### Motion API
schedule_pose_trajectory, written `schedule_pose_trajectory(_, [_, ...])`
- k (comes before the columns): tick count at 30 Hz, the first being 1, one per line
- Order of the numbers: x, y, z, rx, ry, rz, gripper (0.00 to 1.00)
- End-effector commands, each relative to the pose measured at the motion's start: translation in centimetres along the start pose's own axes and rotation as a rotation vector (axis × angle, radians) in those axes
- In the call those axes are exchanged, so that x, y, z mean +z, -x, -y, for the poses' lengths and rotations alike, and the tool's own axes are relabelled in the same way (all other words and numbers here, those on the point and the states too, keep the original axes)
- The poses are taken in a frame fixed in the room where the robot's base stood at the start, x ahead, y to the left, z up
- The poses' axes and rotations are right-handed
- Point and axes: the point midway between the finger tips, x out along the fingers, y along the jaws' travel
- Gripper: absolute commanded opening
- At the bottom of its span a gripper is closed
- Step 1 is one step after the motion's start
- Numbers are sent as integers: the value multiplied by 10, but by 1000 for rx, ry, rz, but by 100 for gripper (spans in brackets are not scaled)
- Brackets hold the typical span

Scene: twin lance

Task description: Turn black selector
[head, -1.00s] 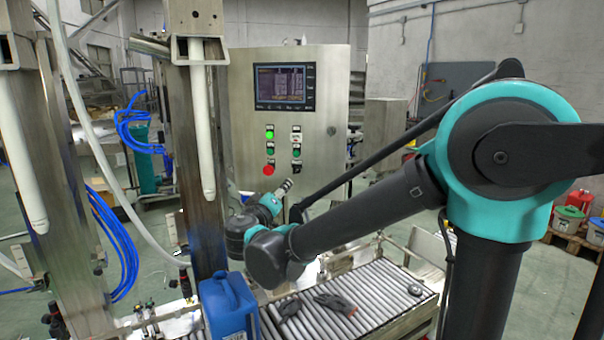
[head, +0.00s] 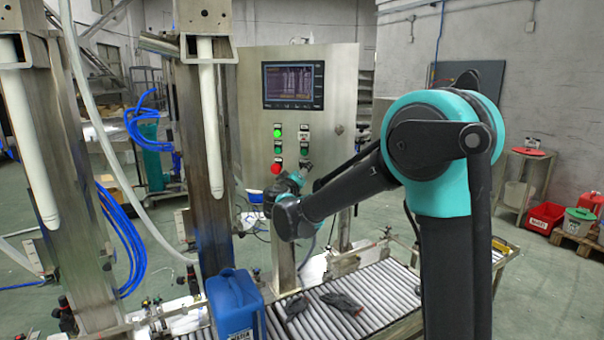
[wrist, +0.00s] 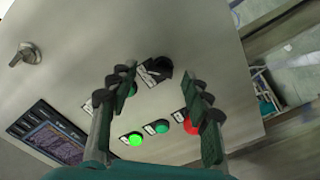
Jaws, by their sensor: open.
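The black selector (wrist: 160,68) sits on the steel control panel (wrist: 215,45), beside a small label plate. In the wrist view it shows just beyond and between the fingertips of my gripper (wrist: 158,78). The gripper is open, with one finger on each side; I cannot tell whether either touches the selector. In the head view my gripper (head: 298,178) is at the panel's lower part, close to the selector (head: 304,163), and largely hidden by my arm.
A lit green button (wrist: 135,139), a green button (wrist: 162,126) and a red button (wrist: 191,125) lie close to the fingers. The panel also has a screen (head: 293,85) and a latch (wrist: 27,55).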

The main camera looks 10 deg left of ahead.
Motion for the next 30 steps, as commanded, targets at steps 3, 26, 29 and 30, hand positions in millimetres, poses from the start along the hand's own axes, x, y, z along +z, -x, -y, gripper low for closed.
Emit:
schedule_pose_trajectory(3, [0, -6, 0, 0, 0, 1, 49])
schedule_pose_trajectory(26, [0, -8, 0, 0, 0, 0, 0])
schedule_pose_trajectory(29, [0, -8, 0, 0, 6, 0, 0])
schedule_pose_trajectory(30, [0, -8, 0, 0, 12, 0, 0])
